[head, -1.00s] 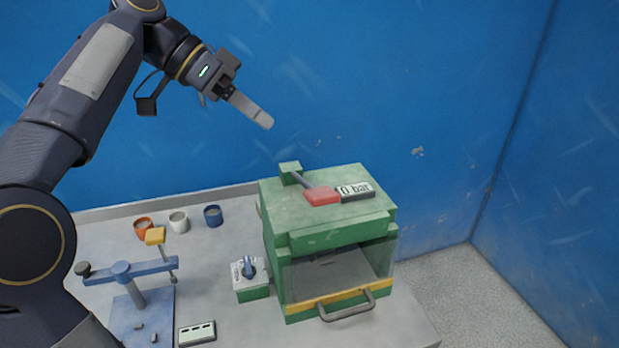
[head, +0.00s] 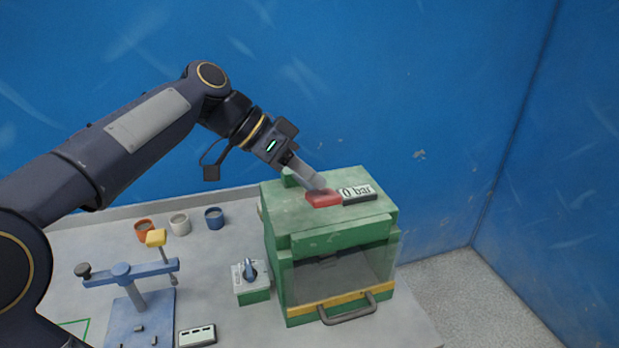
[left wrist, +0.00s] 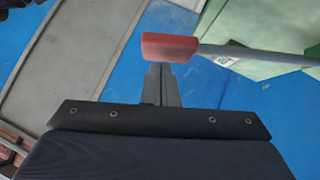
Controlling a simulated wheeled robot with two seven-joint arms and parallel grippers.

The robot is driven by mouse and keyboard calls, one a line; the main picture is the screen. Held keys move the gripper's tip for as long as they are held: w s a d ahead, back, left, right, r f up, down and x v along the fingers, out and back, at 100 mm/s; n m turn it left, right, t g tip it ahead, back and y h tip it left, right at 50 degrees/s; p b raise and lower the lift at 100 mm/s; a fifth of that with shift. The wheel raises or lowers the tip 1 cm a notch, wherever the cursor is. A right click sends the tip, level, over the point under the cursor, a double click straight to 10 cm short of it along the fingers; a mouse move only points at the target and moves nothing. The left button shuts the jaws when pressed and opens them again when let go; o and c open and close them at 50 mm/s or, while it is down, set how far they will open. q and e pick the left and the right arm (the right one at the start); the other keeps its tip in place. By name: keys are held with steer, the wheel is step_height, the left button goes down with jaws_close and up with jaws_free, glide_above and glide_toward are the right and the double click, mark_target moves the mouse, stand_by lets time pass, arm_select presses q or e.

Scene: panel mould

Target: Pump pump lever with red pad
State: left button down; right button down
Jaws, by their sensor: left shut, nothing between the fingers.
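The pump lever's red pad (head: 322,198) is on top of the green machine (head: 335,236), beside a display reading "0 bar" (head: 358,193). My left gripper (head: 318,186) is shut and empty. Its fingertips are right at the pad in the head view and cover most of the lever's rod. In the left wrist view the red pad (left wrist: 170,47) and grey lever rod (left wrist: 255,54) lie just beyond the closed fingertips (left wrist: 161,70). I cannot tell whether the fingers touch the pad. My right gripper is not in view.
The machine has a clear front door with a yellow bar and grey handle (head: 347,310). A small switch box (head: 251,280) stands to its left. A blue clamp stand (head: 130,275) and three cups (head: 180,223) are further left. Blue walls close the back and right.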

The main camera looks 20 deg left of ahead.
arm_select(q)
steer(key=shift+s+d+f, duration=0.1)
steer(key=shift+d+f, duration=0.05)
steer(key=shift+f, duration=0.25)
step_height(320, 180, down, 11)
steer(key=s+d+m+t+y+b, duration=0.1)
steer(key=s+t+b, duration=0.1)
steer(key=b, duration=1.1)
steer(key=shift+s+d+r+y, duration=0.15)
steer(key=shift+s+d+y, duration=0.25)
steer(key=shift+s, duration=0.05)
steer(key=d+r+p+v, duration=0.2)
steer(key=p+v, duration=0.2)
steer(key=v, duration=1)
steer(key=shift+w+d+t, duration=0.25)
steer(key=shift+w+t, duration=0.1)
steer(key=shift+t, duration=0.05)
steer(key=shift+r, duration=0.15)
